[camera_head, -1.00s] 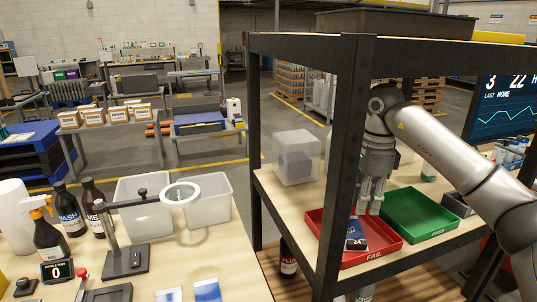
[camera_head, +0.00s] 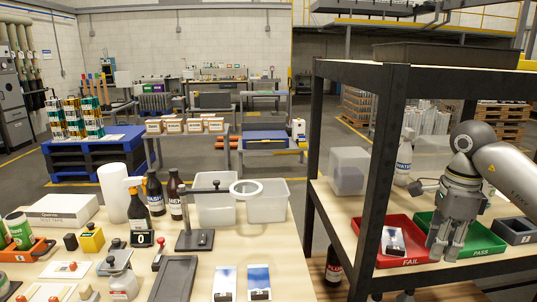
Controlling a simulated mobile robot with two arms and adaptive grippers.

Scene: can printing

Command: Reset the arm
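My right gripper (camera_head: 447,246) hangs fingers down in front of the green PASS tray (camera_head: 484,243) on the shelf at the right. Its fingers are apart with nothing between them. The red FAIL tray (camera_head: 414,257) stands to the left of the green one. A small white and blue item (camera_head: 393,241) lies in the red tray, apart from the gripper. My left gripper is not in view.
The black shelf post (camera_head: 380,170) stands left of the red tray. A translucent box (camera_head: 349,171) and a dark bin (camera_head: 514,231) share the shelf. The left table holds clear bins (camera_head: 215,208), bottles, a ring lamp (camera_head: 246,189) and blue-white cards (camera_head: 259,281).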

